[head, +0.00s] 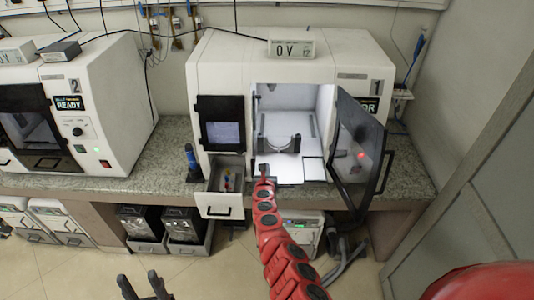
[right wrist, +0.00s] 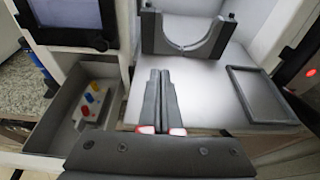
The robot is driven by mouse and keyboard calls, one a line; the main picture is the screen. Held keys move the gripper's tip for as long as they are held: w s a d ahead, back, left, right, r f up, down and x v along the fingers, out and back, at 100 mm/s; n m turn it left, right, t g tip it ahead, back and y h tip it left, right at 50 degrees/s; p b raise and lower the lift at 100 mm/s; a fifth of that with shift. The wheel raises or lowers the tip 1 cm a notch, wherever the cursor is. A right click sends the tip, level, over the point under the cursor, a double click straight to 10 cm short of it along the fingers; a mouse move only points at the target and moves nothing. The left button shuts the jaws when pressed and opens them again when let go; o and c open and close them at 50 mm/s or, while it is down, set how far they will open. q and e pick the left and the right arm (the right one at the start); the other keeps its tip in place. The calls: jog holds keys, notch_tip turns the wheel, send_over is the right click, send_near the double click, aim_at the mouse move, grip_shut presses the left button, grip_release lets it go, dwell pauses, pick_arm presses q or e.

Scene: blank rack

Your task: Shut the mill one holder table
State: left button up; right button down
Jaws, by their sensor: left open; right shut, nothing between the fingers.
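Mill one (head: 345,62) is the white machine marked 1, with its dark door (head: 358,150) swung open to the right. Inside its lit chamber is the pale holder table (head: 290,165), bearing a grey U-shaped holder (head: 283,143). The table also shows in the right wrist view (right wrist: 215,105), with the holder (right wrist: 188,38) at its back. My right gripper (head: 263,168) is at the table's front left; its closed, empty fingers (right wrist: 158,72) point inward. I cannot tell whether they touch the table. My left gripper (head: 138,277) is open and empty, low over the floor.
An open drawer (head: 222,205) with small coloured items juts out left of the chamber. A dark rectangular frame (right wrist: 262,95) lies at the table's right. A blue bottle (head: 192,163) stands on the granite counter (head: 165,160). Mill two (head: 115,90) stands at left.

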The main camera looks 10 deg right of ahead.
aim_at(268, 148)
jog(key=shift+w+d+f+b, duration=0.3)
jog(key=shift+w+f+b, duration=0.2)
jog(key=shift+b, duration=0.3)
jog(key=b+x, duration=0.7)
jog(key=x, duration=0.1)
jog(key=shift+w+d+r, duration=0.1)
jog(key=shift+w+r, duration=0.25)
jog(key=shift+w, duration=0.05)
jog(key=shift+w+b, duration=0.25)
jog(key=shift+b, duration=0.2)
jog(key=shift+w+d+r, duration=0.1)
jog(key=shift+w+r, duration=0.15)
jog(key=shift+w, duration=0.1)
jog(key=shift+r, duration=0.1)
